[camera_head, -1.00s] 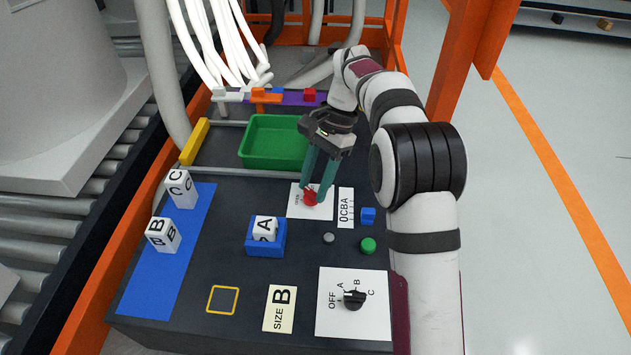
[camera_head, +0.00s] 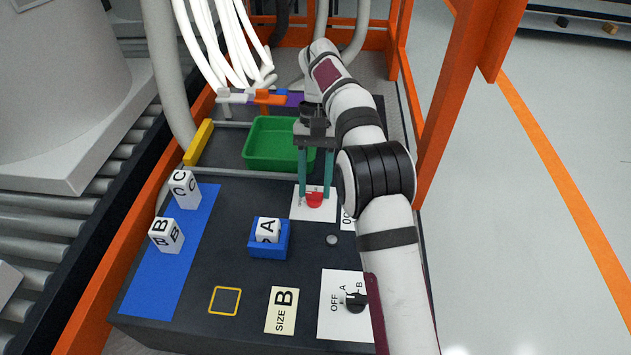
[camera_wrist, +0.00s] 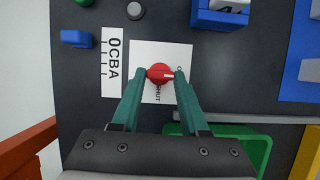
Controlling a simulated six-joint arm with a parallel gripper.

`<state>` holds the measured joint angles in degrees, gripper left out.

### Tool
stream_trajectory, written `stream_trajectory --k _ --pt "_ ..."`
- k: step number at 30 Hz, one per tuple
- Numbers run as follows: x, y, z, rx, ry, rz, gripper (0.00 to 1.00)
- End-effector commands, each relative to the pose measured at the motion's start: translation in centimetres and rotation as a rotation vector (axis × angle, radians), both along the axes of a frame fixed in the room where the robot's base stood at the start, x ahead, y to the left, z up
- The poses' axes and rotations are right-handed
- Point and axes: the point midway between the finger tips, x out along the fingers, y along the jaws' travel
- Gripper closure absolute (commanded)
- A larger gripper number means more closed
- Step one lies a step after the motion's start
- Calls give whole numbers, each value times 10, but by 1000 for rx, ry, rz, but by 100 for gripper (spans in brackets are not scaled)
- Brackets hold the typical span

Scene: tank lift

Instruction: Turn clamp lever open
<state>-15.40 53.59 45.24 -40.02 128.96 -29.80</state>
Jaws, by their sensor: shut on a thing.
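The clamp lever is a red knob (camera_head: 314,200) on a white label plate (camera_head: 300,211) marked with text, on the dark panel. In the wrist view the red lever (camera_wrist: 159,74) lies crosswise between the fingertips, with a white mark towards its right end. The label's lower word reads SHUT; the other word is partly covered by a finger. My gripper (camera_head: 315,194) points down at the plate with its green fingers shut on the lever, one at each end of it in the wrist view (camera_wrist: 160,75).
A green tray (camera_head: 262,163) stands just behind the plate. A blue holder (camera_head: 268,247) with an A block is at front left. A grey button (camera_head: 332,239) and a black selector knob (camera_head: 356,302) are nearer the front. My arm covers the panel's right side.

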Motion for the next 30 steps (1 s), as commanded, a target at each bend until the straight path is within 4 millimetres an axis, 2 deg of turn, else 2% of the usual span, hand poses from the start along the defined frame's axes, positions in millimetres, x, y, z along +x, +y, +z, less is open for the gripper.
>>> stream_trajectory --k 17,18,21,23,30 --pt "0 0 0 0 -1 32 100" --pt "0 0 0 0 -1 32 54" --pt "0 0 0 0 -1 31 36" --pt "0 0 0 0 -1 31 26" --pt "0 0 0 0 0 31 26"
